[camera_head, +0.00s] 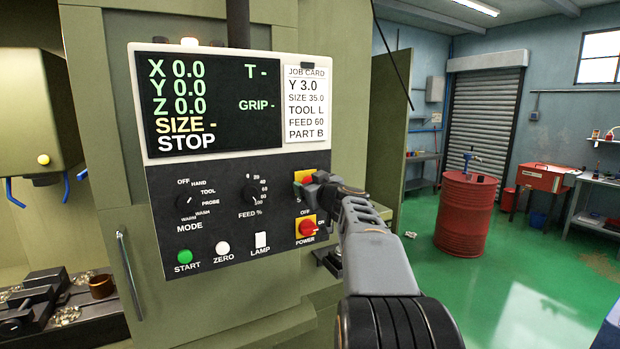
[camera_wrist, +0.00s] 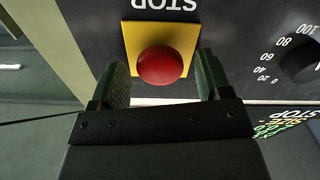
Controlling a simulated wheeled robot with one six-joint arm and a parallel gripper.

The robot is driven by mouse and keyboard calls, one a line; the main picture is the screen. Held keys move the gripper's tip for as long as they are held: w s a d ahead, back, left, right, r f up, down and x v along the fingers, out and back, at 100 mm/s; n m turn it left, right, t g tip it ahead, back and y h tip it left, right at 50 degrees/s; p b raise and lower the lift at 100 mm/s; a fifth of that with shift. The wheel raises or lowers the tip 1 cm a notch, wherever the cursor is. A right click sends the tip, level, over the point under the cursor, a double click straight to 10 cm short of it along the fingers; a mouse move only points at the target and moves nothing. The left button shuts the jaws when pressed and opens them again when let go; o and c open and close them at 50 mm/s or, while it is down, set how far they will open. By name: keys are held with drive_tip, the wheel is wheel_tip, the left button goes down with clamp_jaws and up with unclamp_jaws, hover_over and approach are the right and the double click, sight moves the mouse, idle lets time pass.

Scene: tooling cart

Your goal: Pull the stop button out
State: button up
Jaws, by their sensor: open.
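The red stop button (camera_wrist: 160,65) is a round mushroom head on a yellow square plate (camera_wrist: 187,32) in the wrist view, with the word STOP beside it, upside down. In the head view the button is mostly hidden behind my gripper (camera_head: 308,184), and a bit of its yellow plate shows. My gripper (camera_wrist: 163,84) is open. Its two green-lined fingers stand on either side of the button, with a visible gap on each side. Whether the fingertips reach past the button's head is hard to tell. The screen (camera_head: 210,105) reads STOP.
Close by on the panel (camera_head: 233,185) are the red power switch (camera_head: 307,228) just below, the feed knob (camera_head: 249,193) to the left, and the mode knob (camera_head: 187,202). The green start button (camera_head: 184,257), zero button (camera_head: 222,248) and lamp switch (camera_head: 261,240) sit lower left.

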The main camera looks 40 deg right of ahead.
drive_tip(key=shift+w, duration=0.45)
drive_tip(key=shift+c, duration=0.4)
